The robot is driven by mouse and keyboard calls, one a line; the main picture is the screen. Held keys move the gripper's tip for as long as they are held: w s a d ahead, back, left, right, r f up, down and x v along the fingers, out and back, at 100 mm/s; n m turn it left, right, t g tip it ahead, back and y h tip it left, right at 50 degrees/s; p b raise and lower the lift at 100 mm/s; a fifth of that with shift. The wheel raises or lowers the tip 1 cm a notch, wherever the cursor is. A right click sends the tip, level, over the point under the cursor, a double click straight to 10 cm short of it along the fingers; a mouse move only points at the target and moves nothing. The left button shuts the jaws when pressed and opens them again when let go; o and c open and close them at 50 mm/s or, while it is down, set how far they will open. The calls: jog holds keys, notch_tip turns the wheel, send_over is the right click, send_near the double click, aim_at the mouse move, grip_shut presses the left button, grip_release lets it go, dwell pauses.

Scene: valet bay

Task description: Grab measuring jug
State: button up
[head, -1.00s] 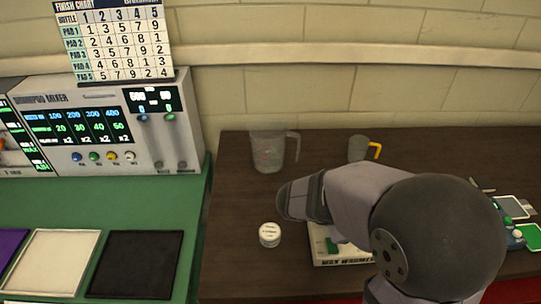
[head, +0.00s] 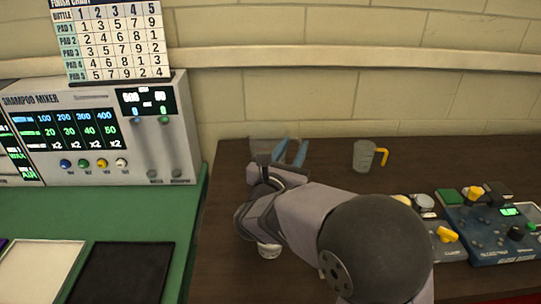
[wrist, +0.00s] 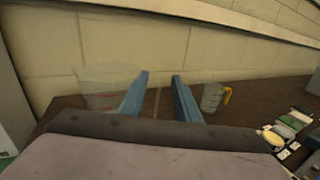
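A large clear jug (head: 261,145) with a pale tint stands at the back left of the brown table, partly hidden behind my gripper (head: 291,148). In the wrist view this clear jug (wrist: 104,88) has faint red marks and stands to the left of my fingers. A smaller grey see-through jug (head: 364,155) with a yellow handle stands farther right; in the wrist view (wrist: 212,97) it is right of my fingers and shows markings. My blue fingers (wrist: 160,80) are apart with nothing between them. Whether a finger touches the clear jug cannot be told.
A shampoo mixer (head: 100,130) stands on the green counter (head: 205,200) at left. Blue control boxes (head: 490,235) sit at the right.

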notch_tip(320, 180, down, 7)
jog(key=shift+f, duration=0.2)
jog(key=shift+x, duration=0.9)
jog(key=shift+p+x, duration=0.85)
jog(key=shift+x, duration=2.1)
jog(key=shift+s, duration=0.1)
grip_shut()
